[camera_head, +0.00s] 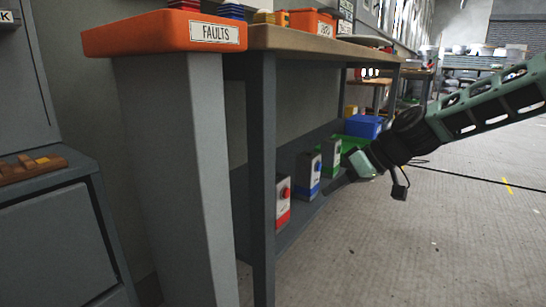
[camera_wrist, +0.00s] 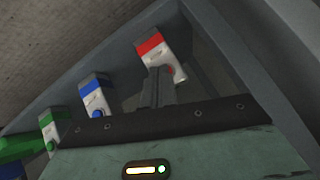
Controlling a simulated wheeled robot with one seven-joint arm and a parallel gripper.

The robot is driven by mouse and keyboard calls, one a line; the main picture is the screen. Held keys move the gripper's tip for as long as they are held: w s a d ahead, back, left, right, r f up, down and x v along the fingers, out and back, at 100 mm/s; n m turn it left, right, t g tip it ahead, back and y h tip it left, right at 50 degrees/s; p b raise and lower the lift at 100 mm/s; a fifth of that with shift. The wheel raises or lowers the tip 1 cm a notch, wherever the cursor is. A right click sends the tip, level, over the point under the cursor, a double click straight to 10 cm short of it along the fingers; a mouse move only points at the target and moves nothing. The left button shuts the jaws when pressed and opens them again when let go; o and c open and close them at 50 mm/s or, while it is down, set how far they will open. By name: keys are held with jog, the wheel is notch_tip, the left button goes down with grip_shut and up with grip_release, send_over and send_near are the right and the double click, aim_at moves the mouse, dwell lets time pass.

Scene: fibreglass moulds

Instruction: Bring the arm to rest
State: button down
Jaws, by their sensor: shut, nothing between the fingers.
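My arm reaches in from the right in the head view, and its gripper (camera_head: 338,184) points down and left at the lower shelf. In the wrist view the fingers of my gripper (camera_wrist: 158,72) are together and empty. They overlap the lower part of the box with the red band (camera_wrist: 153,44) in that view; I cannot tell whether they touch it. That red-marked box (camera_head: 283,202) stands on the shelf (camera_head: 292,232), with a blue-marked box (camera_head: 308,176) and a green-marked box (camera_head: 331,157) farther along.
The workbench (camera_head: 290,40) and its front leg (camera_head: 263,180) stand left of my gripper. A blue bin (camera_head: 363,126) sits on the shelf beyond the boxes. An orange FAULTS tray (camera_head: 140,35) tops a grey post. A cable (camera_head: 460,176) crosses the open floor at right.

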jog(key=s+d+f+m+h, duration=0.3)
jog(key=s+d+f+h, duration=0.2)
jog(key=s+d+f, duration=0.4)
jog(key=s+d+m+h, duration=0.4)
jog(key=s+d+m, duration=0.1)
jog(key=s+d, duration=0.6)
jog(key=s+a+r+n+g+y+p, duration=0.15)
jog(key=s+a+r+n+p, duration=0.25)
jog(key=s+a+r+p, duration=0.45)
jog(key=s+a+r+n+g+h+p, duration=0.1)
jog(key=s+a+r+n+g+p, duration=0.15)
jog(key=s+a+r+p, duration=0.55)
notch_tip(320, 180, up, 36)
jog(key=w+a+t+p, duration=0.1)
jog(key=w+a+p, duration=0.1)
jog(key=p, duration=3.1)
jog(key=shift+w+a+n, duration=0.25)
jog(key=shift+a+n, duration=0.1)
jog(key=shift+a, duration=0.1)
